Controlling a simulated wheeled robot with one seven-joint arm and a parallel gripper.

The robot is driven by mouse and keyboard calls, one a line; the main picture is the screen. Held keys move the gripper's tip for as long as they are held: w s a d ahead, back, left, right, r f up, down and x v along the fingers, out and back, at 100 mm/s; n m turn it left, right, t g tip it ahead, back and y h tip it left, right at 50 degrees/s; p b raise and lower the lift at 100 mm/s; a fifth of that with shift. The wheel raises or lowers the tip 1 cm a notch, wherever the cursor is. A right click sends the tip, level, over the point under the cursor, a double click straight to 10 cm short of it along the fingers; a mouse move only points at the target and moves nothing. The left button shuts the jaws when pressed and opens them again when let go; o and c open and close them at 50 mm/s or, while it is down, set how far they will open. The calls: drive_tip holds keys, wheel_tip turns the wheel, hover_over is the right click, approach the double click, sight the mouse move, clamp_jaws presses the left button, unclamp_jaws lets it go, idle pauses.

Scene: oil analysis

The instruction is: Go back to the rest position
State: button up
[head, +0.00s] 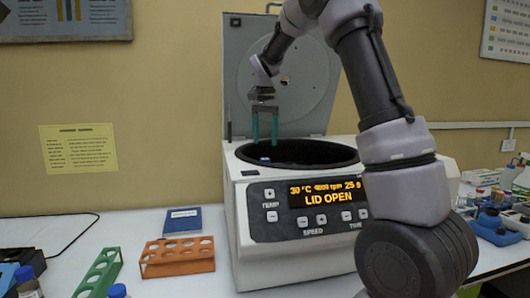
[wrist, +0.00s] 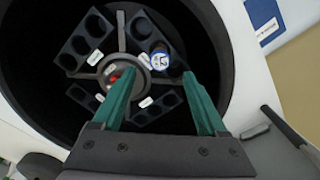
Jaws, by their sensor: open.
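My gripper (head: 265,130) is open and empty, with two green fingers pointing down above the open bowl of the centrifuge (head: 262,255). In the wrist view my gripper (wrist: 160,95) hangs over the rotor (wrist: 125,75), which has several dark tube holders. One tube with a white and blue cap (wrist: 159,60) sits in a holder, beyond and between the fingertips, apart from them. The centrifuge lid (head: 290,75) stands raised behind the bowl. Its display reads LID OPEN.
An orange rack (head: 178,258) and a green rack (head: 99,274) stand on the white table at the left, near a blue book (head: 183,220). Bottles with blue caps (head: 27,280) stand at the front left. Assorted labware (head: 495,215) crowds the right end.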

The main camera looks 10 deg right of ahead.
drive_tip(key=s+d+r+n+t+y, duration=0.1)
drive_tip(key=s+d+r+t, duration=0.1)
drive_tip(key=s+r, duration=0.4)
drive_tip(key=s+d+r+n+t+y, duration=0.1)
drive_tip(key=s+d+r+n, duration=0.2)
drive_tip(key=s, duration=0.6)
drive_tip(key=s+f+n+t, duration=0.1)
drive_tip(key=s+f+t, duration=0.2)
drive_tip(key=s, duration=1.2)
drive_tip(key=shift+d+t, duration=0.4)
drive_tip(key=shift+t, duration=0.2)
drive_tip(key=shift+f, duration=0.1)
